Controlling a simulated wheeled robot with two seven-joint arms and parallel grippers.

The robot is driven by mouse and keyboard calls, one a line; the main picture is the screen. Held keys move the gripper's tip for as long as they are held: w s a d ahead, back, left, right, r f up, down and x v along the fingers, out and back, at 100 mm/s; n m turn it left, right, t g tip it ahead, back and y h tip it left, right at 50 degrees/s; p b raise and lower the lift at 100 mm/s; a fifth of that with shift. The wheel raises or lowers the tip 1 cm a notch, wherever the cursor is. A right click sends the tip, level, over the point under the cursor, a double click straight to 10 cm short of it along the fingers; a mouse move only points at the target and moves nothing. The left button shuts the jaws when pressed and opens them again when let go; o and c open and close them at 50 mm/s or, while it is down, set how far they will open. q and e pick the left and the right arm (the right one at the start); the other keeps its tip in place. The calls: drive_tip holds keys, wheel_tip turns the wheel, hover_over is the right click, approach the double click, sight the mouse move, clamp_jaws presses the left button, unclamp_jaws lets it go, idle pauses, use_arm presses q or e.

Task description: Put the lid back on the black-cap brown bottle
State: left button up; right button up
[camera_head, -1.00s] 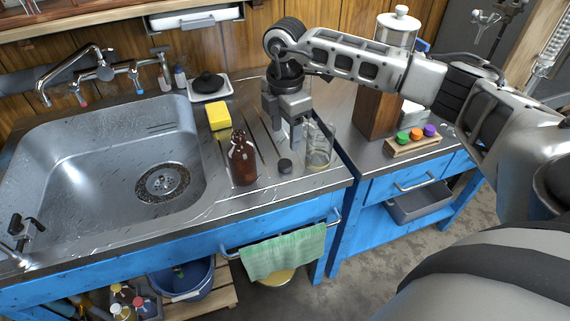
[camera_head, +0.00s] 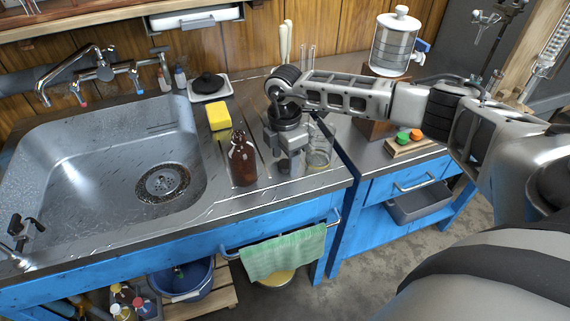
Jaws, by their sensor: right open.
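The brown bottle (camera_head: 243,162) stands upright and uncapped on the ribbed steel drainboard, right of the sink basin. The small black lid (camera_head: 285,165) lies on the drainboard to the bottle's right, now mostly hidden by my right gripper. My right gripper (camera_head: 289,168) points down with its jaws open, fingertips low around or just above the lid. I cannot tell whether they touch it. My left gripper is not in view.
A clear glass beaker (camera_head: 318,154) stands close to the right of my right gripper. A yellow sponge (camera_head: 219,116) lies behind the bottle. The sink basin (camera_head: 110,165) is at left. A wooden block with coloured caps (camera_head: 403,137) sits on the right counter.

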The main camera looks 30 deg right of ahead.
drive_tip(key=shift+f, duration=0.4)
drive_tip(key=c, duration=1.1)
drive_tip(key=shift+o, duration=0.2)
drive_tip(key=shift+r, duration=0.15)
drive_tip(key=shift+r, duration=0.6)
drive_tip(key=s+a+r, duration=0.8)
drive_tip(key=a+r, duration=0.3)
drive_tip(key=shift+s+r, duration=0.3)
drive_tip(key=shift+s, duration=0.1)
